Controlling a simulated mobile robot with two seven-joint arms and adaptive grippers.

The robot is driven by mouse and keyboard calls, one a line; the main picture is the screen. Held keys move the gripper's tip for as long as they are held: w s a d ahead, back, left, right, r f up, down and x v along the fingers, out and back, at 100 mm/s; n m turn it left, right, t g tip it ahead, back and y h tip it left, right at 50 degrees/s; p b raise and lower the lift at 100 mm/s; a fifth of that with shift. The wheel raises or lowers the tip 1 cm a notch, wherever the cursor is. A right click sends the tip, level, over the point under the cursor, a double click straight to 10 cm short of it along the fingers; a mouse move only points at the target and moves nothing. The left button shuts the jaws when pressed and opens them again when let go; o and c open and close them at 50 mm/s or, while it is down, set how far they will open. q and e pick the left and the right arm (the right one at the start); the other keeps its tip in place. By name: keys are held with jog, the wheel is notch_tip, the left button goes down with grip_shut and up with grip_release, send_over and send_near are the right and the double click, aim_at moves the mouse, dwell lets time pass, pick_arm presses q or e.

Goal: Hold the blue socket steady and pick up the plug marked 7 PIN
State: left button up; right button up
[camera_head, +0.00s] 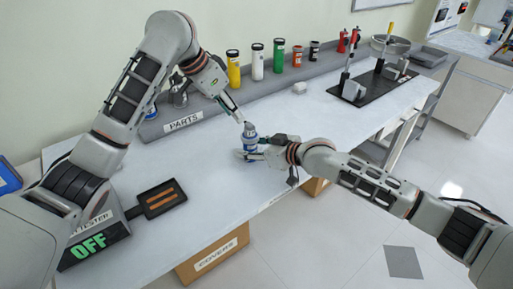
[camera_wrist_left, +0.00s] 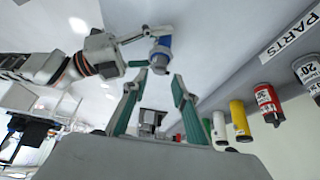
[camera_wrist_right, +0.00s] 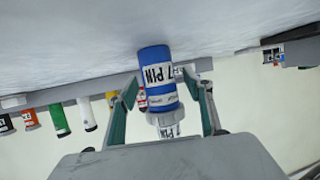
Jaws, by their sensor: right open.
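A blue socket (camera_head: 250,147) stands upright near the front edge of the white table, with a grey plug (camera_head: 249,130) on top. My left gripper (camera_head: 238,118) is open and empty, just above and beside the plug.
A grey shelf marked PARTS (camera_head: 183,122) runs along the back with several coloured cylinders, including a yellow one (camera_head: 233,70). A tester reading OFF (camera_head: 85,252) with a dark tray (camera_head: 160,198) is at left. A COVERS box (camera_head: 213,258) stands below the front edge.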

jog(key=c, duration=1.4)
pick_arm(q)
jog(key=shift+o, duration=0.3)
pick_arm(e)
jog(key=shift+c, duration=0.2)
